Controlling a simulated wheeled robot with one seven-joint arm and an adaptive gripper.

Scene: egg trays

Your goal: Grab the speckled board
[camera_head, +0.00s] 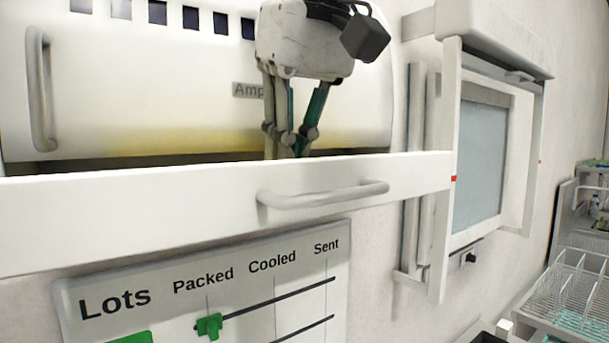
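I cannot make out a speckled board anywhere in the head view. My gripper (285,146) points down behind the white front panel (130,212) of a drawer-like part, near its grey bar handle (322,195). The lower ends of the fingers are hidden behind this panel. Whether they are open, or hold anything, does not show. The inside behind the panel is also hidden.
A white cabinet (180,90) with a handle stands behind the panel. A "Lots" board (240,262) with a green slider (209,326) hangs below. A framed grey pane (481,160) is on the wall at right. Wire racks (570,285) stand at lower right.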

